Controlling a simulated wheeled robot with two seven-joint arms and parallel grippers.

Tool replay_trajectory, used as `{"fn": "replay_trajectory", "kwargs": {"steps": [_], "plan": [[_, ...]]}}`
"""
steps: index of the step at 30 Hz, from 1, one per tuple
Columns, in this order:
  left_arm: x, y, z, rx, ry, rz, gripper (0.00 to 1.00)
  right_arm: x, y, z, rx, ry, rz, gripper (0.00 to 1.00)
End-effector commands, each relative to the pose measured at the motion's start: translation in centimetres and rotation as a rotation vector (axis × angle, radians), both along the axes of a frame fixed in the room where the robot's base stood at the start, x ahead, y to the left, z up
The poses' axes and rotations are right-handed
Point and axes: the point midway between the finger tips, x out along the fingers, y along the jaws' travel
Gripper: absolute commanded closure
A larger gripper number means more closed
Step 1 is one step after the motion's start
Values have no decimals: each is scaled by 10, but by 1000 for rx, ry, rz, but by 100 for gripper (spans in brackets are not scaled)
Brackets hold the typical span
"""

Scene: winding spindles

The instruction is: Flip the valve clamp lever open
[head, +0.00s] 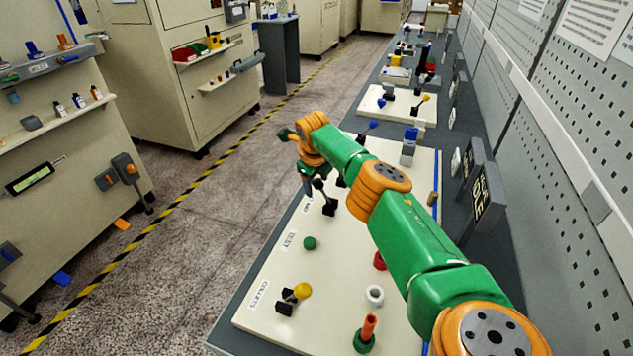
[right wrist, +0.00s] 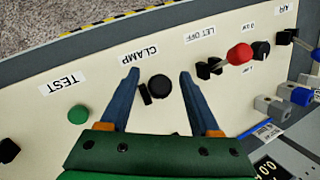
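The clamp lever (right wrist: 160,87) shows in the right wrist view as a round black knob with a dark block beside it, below the CLAMP label (right wrist: 139,55). In the head view its black base (head: 329,209) is on the pale panel, and its upper part is partly overlapped by my gripper. My right gripper (right wrist: 159,74) is open, with one blue finger on each side of the knob and visible gaps between. It also shows in the head view (head: 313,184), over the lever. Whether a finger touches the lever is unclear. My left gripper is not in view.
A green button (right wrist: 78,114) labelled TEST is beside the clamp lever. On the other side is a red-knobbed lever (right wrist: 239,54) by the LET OFF label. A yellow-knobbed lever (head: 302,290) and a white ring (head: 374,295) are on the panel's near part. A pegboard wall (head: 570,150) borders the right.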

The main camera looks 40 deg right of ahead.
Motion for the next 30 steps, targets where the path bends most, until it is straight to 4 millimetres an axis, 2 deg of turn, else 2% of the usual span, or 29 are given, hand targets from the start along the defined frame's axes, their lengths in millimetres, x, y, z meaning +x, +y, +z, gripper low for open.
{"fn": "replay_trajectory", "kwargs": {"steps": [8, 13, 18, 21, 30], "plan": [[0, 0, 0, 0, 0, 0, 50, -1, 1, 3, 2, 0, -1, 37], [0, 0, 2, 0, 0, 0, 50, -6, 7, 25, -1, -1, 3, 37], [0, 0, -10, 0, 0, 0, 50, -13, 16, 55, 0, -4, 1, 37], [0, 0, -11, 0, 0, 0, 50, -15, 18, 64, 1, -1, 0, 37], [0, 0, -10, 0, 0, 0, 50, -16, 18, 66, 2, 1, 0, 37]]}}
